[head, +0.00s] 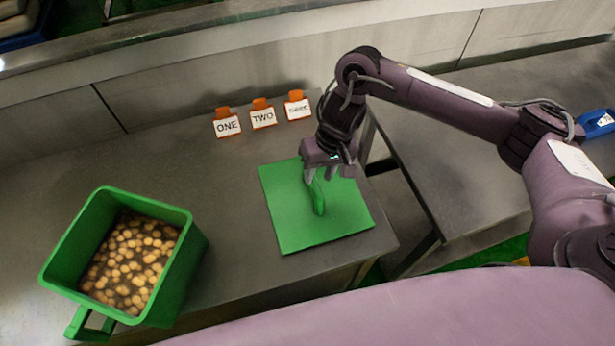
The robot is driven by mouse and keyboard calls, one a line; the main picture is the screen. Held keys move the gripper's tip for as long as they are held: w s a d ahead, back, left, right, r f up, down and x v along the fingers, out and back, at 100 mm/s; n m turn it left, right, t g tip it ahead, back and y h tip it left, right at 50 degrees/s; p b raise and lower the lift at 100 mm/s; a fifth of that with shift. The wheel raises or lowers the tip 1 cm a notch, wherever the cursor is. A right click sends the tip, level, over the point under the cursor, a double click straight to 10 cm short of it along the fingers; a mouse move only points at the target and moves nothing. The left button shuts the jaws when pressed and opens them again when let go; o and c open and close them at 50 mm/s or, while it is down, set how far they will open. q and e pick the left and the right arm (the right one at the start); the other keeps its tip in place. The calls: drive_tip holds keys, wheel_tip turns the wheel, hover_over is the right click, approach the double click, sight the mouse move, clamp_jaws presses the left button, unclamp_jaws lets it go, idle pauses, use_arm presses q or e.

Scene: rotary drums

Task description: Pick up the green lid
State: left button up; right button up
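The green lid (286,212) is a flat square with a raised handle (318,196) in its middle. It lies on the metal table near the table's right end. My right gripper (322,178) is over the upper part of the lid, pointing down at the far end of the handle. Its fingers look spread, with the handle's far end near or between them; whether they touch it I cannot tell. My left gripper is not in the head view.
A green bin (187,268) full of small round potato-like items stands on the table (225,185) at the left. Orange-clipped cards ONE (227,127), TWO (263,118) and a third (298,109) stand behind the lid. A gap separates this table from another (450,150) at right.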

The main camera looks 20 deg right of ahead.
sight(316, 185)
drive_tip(key=shift+w+f, duration=0.2)
drive_tip(key=f, duration=0.2)
drive_tip(key=s+f+b, duration=0.1)
drive_tip(key=shift+a+f, duration=0.15)
drive_tip(key=shift+a, duration=0.2)
drive_tip(key=f, duration=0.3)
drive_tip(key=shift+w+a+f+p, duration=0.1)
drive_tip(key=shift+w+a+p, duration=0.05)
drive_tip(key=shift+a+p, duration=0.2)
drive_tip(key=shift+f, duration=0.25)
drive_tip(key=c, duration=0.6)
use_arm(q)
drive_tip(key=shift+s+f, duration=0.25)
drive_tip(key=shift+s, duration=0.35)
use_arm(e)
clamp_jaws()
